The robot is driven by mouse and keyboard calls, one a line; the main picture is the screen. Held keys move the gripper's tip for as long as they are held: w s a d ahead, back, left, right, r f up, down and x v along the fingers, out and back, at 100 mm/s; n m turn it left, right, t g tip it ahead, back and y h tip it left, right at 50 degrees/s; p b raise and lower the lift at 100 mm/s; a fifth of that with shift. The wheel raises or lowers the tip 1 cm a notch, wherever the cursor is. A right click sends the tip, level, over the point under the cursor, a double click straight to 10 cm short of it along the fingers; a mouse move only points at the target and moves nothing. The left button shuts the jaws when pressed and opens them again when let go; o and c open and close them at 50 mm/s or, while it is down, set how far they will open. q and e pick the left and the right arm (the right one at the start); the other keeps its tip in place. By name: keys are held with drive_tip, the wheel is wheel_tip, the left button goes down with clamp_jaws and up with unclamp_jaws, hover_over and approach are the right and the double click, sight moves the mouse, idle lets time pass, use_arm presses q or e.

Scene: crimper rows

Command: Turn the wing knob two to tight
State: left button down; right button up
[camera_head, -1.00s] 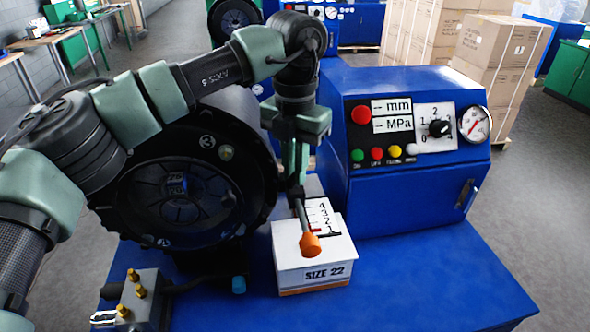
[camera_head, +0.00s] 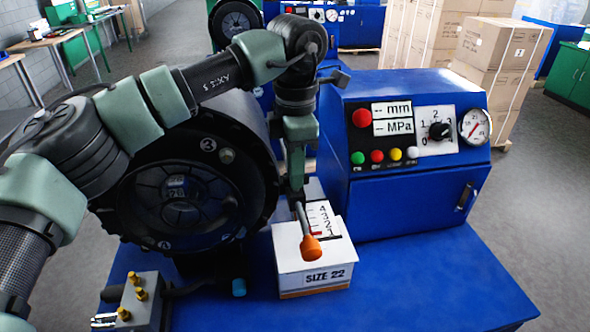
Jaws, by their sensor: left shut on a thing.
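No part labelled as wing knob two shows clearly. The large black drum (camera_head: 130,205) faces me at the left, with a circled 3 and a small pale knob (camera_head: 227,156) near its upper right. My arm covers its upper left, so anything there is hidden. My left gripper (camera_head: 297,190) points down right of the drum. It is shut, seemingly on the upper end of an orange-tipped lever (camera_head: 310,247); the exact contact is too small to see. The lever leans over a white SIZE 22 box (camera_head: 312,272) beside a 4-to-1 scale (camera_head: 325,216). My right gripper is not in view.
A blue control cabinet (camera_head: 405,207) with coloured buttons, a black dial knob (camera_head: 438,131) and a gauge (camera_head: 474,127) stands close at right. A grey block with small brass knobs (camera_head: 141,294) sits at front left. The blue tabletop (camera_head: 430,290) is clear at front right.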

use_arm(q)
drive_tip(key=shift+m, duration=0.4)
drive_tip(key=c, duration=1.5)
unclamp_jaws()
drive_tip(key=shift+d, duration=0.1)
wheel_tip(320, 180, up, 8)
drive_tip(key=shift+f+b, duration=0.1)
drive_tip(key=shift+b, duration=0.65)
